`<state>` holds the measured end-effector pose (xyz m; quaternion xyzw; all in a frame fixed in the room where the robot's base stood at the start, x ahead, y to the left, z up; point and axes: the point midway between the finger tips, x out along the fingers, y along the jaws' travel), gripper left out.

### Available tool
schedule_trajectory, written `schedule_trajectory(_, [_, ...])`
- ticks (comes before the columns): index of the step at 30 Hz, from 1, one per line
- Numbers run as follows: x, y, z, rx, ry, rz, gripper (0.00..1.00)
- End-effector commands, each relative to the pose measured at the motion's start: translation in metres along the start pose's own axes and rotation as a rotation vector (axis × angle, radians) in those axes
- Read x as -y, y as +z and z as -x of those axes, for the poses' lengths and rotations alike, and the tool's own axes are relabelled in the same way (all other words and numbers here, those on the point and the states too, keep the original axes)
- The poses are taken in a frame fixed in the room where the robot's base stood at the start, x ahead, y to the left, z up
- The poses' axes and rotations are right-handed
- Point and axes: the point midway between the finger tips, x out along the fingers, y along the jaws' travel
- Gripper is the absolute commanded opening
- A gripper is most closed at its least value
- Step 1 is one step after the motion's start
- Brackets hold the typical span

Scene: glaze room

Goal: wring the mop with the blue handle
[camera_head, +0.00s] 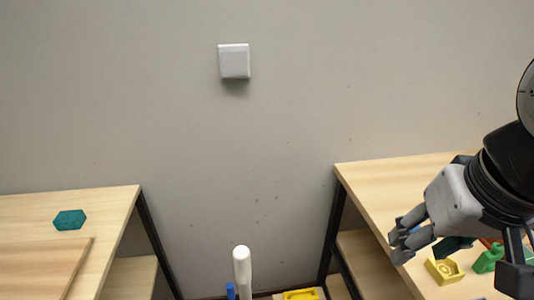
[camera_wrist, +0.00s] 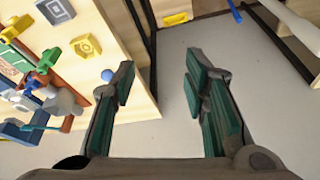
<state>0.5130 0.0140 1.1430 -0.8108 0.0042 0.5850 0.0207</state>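A thin blue handle (camera_head: 230,291) shows at the bottom edge of the head view, just left of a thick white pole (camera_head: 242,270). In the wrist view a blue stick (camera_wrist: 235,11) is at the top, with the pale pole (camera_wrist: 292,28) to its right. The mop's head is not visible. A yellow part (camera_head: 300,295) sits low between the tables and also shows in the wrist view (camera_wrist: 176,18); I cannot tell if it is a wringer. My gripper (camera_head: 402,245) is open and empty, by the right table's edge. Its fingers are wide apart in the wrist view (camera_wrist: 160,72).
The right table (camera_head: 375,180) holds a yellow block (camera_head: 445,271), a green block (camera_head: 487,259) and several coloured parts. The left table (camera_head: 110,205) holds a teal hexagonal piece (camera_head: 69,220) and a wooden board (camera_head: 45,265). A floor gap lies between the tables.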

Motion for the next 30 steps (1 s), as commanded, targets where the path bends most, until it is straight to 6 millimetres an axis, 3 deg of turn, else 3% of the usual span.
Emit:
schedule_trajectory(1, [0.01, -0.015, -0.017, 0.027, -0.006, -0.005, 0.41])
schedule_trajectory(6, [0.046, -0.056, -0.059, 0.09, -0.016, -0.053, 0.41])
schedule_trajectory(15, [0.126, -0.105, -0.15, 0.188, 0.001, -0.129, 0.41])
schedule_trajectory(22, [0.197, -0.113, -0.234, 0.252, 0.04, -0.179, 0.41])
schedule_trajectory(30, [0.277, -0.09, -0.34, 0.305, 0.105, -0.232, 0.41])
